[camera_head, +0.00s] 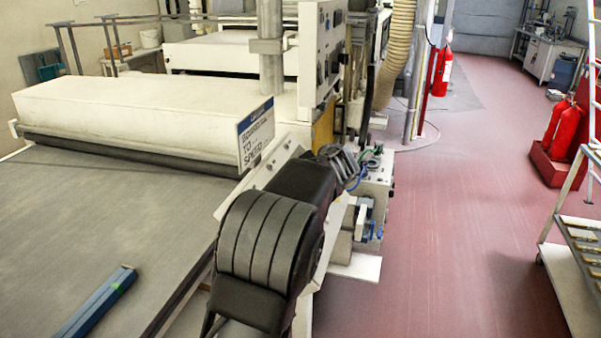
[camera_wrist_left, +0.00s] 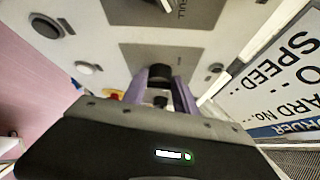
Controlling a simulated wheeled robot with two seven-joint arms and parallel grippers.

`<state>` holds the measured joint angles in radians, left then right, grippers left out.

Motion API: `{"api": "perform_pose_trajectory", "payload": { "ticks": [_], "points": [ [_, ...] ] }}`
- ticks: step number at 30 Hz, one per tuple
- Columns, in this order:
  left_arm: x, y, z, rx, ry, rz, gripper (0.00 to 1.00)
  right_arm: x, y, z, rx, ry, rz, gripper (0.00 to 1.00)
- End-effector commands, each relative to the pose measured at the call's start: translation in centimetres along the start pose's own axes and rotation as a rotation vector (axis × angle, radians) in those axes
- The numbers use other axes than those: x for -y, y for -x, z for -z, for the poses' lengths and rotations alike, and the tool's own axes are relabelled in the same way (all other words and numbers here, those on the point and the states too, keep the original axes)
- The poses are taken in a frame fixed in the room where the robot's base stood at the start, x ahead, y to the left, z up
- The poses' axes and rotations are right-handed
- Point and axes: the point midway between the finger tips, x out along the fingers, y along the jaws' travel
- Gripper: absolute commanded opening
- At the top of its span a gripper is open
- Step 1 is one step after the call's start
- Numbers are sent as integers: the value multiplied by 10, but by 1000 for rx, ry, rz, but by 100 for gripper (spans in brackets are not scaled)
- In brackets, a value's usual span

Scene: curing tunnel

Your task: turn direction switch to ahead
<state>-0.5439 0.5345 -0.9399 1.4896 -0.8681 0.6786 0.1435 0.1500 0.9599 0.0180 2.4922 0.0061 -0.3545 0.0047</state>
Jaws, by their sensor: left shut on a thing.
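My left gripper (camera_wrist_left: 160,95) is shut on a black knob (camera_wrist_left: 158,73) on the pale control panel in the left wrist view; this appears to be the direction switch. Its two purplish fingers lie on either side of the knob. The knob sits on a dark grey plate, and the markings around it are hidden, so I cannot tell where it points. In the head view my dark left arm reaches over the sloped panel (camera_head: 272,172) and hides the switch and fingertips. My right gripper is in neither view.
A black button (camera_wrist_left: 45,26) and a pale button (camera_wrist_left: 86,68) are near the held knob. A white order-card sign (camera_head: 256,135) stands close by the panel. A blue bar (camera_head: 97,300) lies on the conveyor.

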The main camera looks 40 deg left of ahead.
Motion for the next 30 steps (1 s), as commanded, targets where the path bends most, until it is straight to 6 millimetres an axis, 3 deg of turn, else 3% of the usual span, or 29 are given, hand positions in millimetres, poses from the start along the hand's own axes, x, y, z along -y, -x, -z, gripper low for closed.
{"api": "perform_pose_trajectory", "payload": {
  "ticks": [1,3,12,30],
  "points": [
    [7,4,0,3,-31,-31,0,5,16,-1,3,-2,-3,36],
    [8,4,1,-2,-85,-71,0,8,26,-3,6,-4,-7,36],
    [10,0,0,-18,-307,-241,0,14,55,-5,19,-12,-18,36],
    [10,-4,2,-41,-624,-477,0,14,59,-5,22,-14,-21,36]
  ]
}}
